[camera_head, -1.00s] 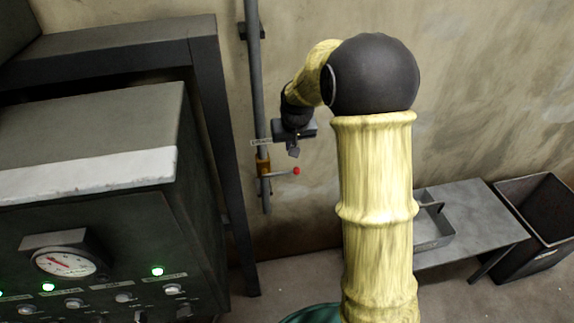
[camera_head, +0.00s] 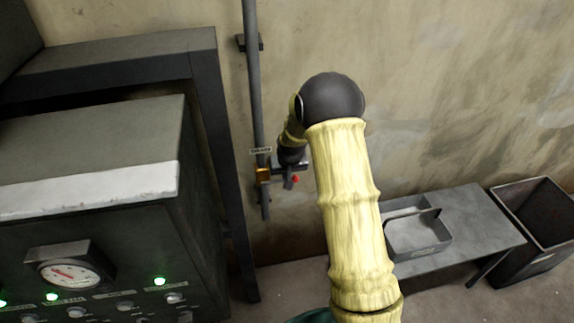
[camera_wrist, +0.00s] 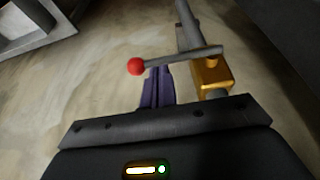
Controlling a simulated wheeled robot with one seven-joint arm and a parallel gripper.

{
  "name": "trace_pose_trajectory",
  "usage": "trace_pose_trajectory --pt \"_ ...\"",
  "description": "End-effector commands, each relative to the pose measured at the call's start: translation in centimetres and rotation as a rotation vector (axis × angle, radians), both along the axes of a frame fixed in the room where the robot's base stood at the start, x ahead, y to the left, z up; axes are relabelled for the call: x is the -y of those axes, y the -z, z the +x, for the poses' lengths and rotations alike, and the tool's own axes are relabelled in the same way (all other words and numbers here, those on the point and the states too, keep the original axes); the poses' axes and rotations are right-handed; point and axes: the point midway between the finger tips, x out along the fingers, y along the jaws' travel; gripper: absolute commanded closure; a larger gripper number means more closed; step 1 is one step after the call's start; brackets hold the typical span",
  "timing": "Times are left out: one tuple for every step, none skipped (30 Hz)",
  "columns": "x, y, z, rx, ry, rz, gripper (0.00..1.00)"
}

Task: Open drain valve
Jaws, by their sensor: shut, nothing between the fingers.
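The drain valve has a brass body (camera_head: 263,177) on a grey vertical pipe (camera_head: 254,90) by the wall, under a small "DRAIN" label (camera_head: 261,150). Its lever sticks out sideways to a red knob (camera_head: 295,179). In the wrist view the brass body (camera_wrist: 211,76) is right of my fingers, and the grey lever (camera_wrist: 180,57) crosses at their tips to the red knob (camera_wrist: 136,66) on the left. My gripper (camera_wrist: 158,72) is shut and empty, its tips close to the lever between knob and body. I cannot tell whether they touch it. My arm's end partly covers the lever in the head view.
A dark machine with a gauge (camera_head: 69,272) and a dark metal frame (camera_head: 224,180) stand left of the pipe. A low grey table (camera_head: 475,225) with a handled tray (camera_head: 440,245) and a dark bin (camera_head: 545,240) stand right. The wall around the valve is otherwise clear.

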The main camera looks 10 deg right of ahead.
Motion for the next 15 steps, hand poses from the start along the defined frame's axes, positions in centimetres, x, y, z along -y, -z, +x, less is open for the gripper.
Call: trace_pose_trajectory --pt "0.02 0.4 0.04 -0.002 0.0 0.0 1.0" --pt "0.03 0.57 0.07 -0.002 0.0 0.0 1.0" --pt "0.03 0.73 0.12 -0.001 0.0 0.0 1.0" --pt "0.03 0.8 0.14 -0.001 0.0 0.0 1.0" --pt "0.03 0.85 0.16 0.0 0.0 0.0 1.0" --pt "0.03 0.88 0.18 0.0 0.0 0.0 1.0" --pt "0.03 0.89 0.17 0.001 0.0 0.0 1.0" --pt "0.03 0.89 0.17 0.001 0.0 0.0 1.0" --pt "0.02 0.89 0.17 0.001 0.0 0.0 1.0" --pt "0.01 0.89 0.17 0.0 0.0 0.0 1.0" --pt "0.0 0.88 0.17 0.0 0.0 0.0 1.0" --pt "-0.01 0.88 0.17 0.0 0.0 0.0 1.0" --pt "-0.01 0.88 0.17 0.0 0.0 0.0 1.0" --pt "-0.01 0.88 0.17 0.0 0.0 0.0 1.0" --pt "-0.01 0.89 0.16 0.0 0.0 0.001 1.0"
